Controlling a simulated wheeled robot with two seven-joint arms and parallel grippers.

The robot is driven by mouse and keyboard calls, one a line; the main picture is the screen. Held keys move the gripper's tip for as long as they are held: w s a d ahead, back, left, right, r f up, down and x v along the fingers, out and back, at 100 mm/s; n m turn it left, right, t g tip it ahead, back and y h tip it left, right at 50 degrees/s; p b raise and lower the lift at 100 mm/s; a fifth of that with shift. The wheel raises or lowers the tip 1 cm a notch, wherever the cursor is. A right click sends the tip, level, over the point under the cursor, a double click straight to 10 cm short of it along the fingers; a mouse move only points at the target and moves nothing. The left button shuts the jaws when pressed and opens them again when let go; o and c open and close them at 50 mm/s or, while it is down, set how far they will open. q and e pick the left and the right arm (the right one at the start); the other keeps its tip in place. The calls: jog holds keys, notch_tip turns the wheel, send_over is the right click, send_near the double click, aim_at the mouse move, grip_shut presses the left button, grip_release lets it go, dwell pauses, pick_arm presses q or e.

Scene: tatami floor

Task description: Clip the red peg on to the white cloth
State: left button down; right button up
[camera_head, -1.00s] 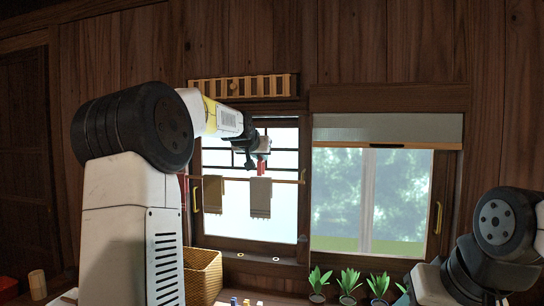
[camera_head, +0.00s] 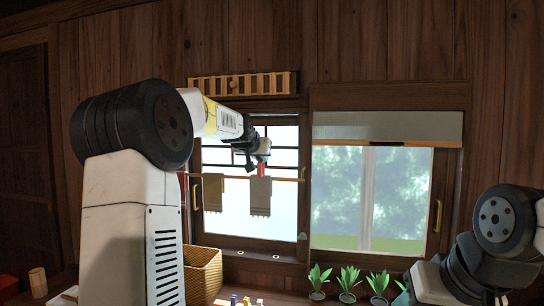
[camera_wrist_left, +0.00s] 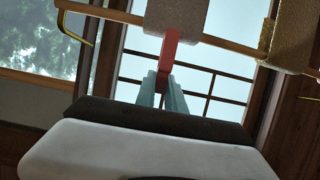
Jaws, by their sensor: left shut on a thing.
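The red peg (camera_head: 261,169) is held between the fingertips of my left gripper (camera_head: 263,157), in front of the window. The pale cloth (camera_head: 260,198), which looks grey-beige in this light, hangs over a wooden rod just below the peg. In the left wrist view the peg (camera_wrist_left: 169,48) sticks out from the closed fingers (camera_wrist_left: 165,78), and its tip overlaps the edge of the cloth (camera_wrist_left: 176,16) at the rod. I cannot tell whether the peg's jaws are around the cloth or only in front of it. My right gripper is out of view.
A brown cloth (camera_head: 211,191) hangs on the same rod (camera_head: 290,180), left of the pale one. A slatted wooden rack (camera_head: 243,86) is above the window. A wicker basket (camera_head: 204,272) and several potted plants (camera_head: 348,283) stand below.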

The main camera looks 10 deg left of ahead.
aim_at(259, 165)
pick_arm(q)
jog(key=shift+f, duration=1.9)
dwell(1.1)
jog(key=c, duration=0.9)
grip_release()
jog(key=shift+o, duration=0.2)
jog(key=shift+r, duration=0.1)
jog(key=shift+r, duration=2.9)
